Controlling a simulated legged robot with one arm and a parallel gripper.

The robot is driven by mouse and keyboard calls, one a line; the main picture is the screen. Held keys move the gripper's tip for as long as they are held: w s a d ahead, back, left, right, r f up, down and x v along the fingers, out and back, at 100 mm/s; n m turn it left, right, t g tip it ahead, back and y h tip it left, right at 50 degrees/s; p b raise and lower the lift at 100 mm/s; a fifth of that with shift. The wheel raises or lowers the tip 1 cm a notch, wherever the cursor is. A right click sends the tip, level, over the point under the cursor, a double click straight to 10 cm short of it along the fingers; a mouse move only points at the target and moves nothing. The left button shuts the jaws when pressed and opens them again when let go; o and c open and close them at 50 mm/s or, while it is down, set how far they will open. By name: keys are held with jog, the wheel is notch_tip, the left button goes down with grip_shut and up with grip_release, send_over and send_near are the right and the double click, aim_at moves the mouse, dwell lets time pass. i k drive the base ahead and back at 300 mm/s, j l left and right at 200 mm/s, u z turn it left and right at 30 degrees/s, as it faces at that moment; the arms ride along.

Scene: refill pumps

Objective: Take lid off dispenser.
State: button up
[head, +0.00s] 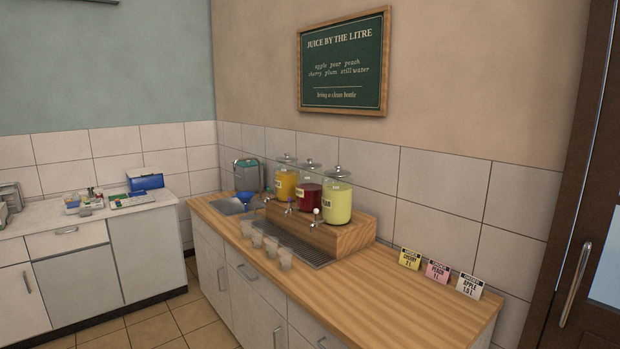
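Three glass juice dispensers stand in a row on a wooden stand (350,238) on the counter, against the tiled wall. The left dispenser (286,184) holds orange juice, the middle one (307,196) dark red juice, and the right one (338,202) pale yellow juice. Each has a clear lid with a knob on top: the left lid (287,160), the middle lid (310,168) and the right lid (339,174). All three lids appear seated on their dispensers. Each dispenser has a tap at its front. My gripper is not in view.
Several cups (271,246) stand in front of the taps by a drip tray (312,251). A sink (229,205) and blue funnel (244,198) are at the counter's left. Cards (438,272) stand at the right; the wooden counter (400,305) before them is clear.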

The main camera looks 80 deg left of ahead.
aim_at(287, 159)
jog(key=u, duration=3)
jog(key=i+j+u, duration=0.35)
jog(key=i, duration=0.25)
jog(key=i+u, duration=0.35)
jog(key=i, duration=0.25)
jog(key=i+l+u, duration=0.15)
jog(key=i+u, duration=0.2)
jog(key=i, duration=2.1)
jog(key=i+z, duration=0.3)
jog(key=i, duration=0.15)
jog(key=i+j+z, duration=0.25)
jog(key=i, duration=0.15)
jog(key=i+j+z, duration=0.1)
jog(key=i+z, duration=0.2)
jog(key=i, duration=0.15)
